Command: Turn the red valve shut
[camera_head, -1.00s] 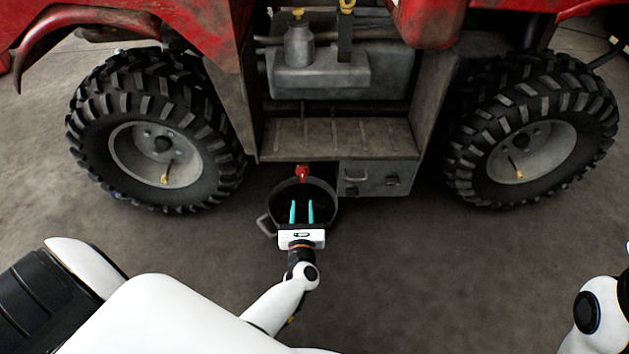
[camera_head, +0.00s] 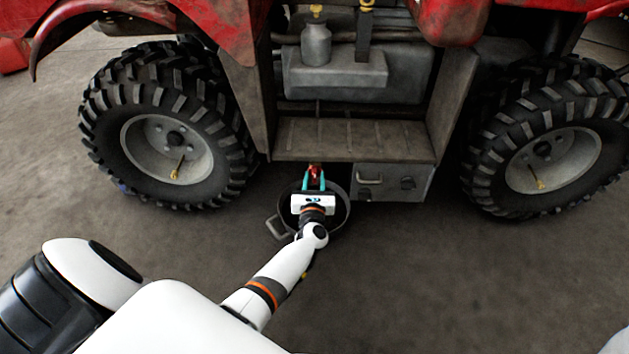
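The red valve (camera_head: 315,171) hangs under the front edge of the quad's footboard, above a dark round pan. My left gripper (camera_head: 314,178) reaches over the pan, and its teal fingers stand on either side of the valve. The fingers look apart, with the red of the valve between them. Whether they touch it is too small to tell. The valve's lower part is hidden by the gripper. My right gripper is out of the picture; only a bit of white shows at the lower right corner.
The dark pan (camera_head: 342,216) with a side handle (camera_head: 277,228) stands on the floor under the valve. The footboard (camera_head: 355,140) is just above the gripper. A grey metal box (camera_head: 393,183) is close on the right. Large tyres flank both sides. The floor in front is clear.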

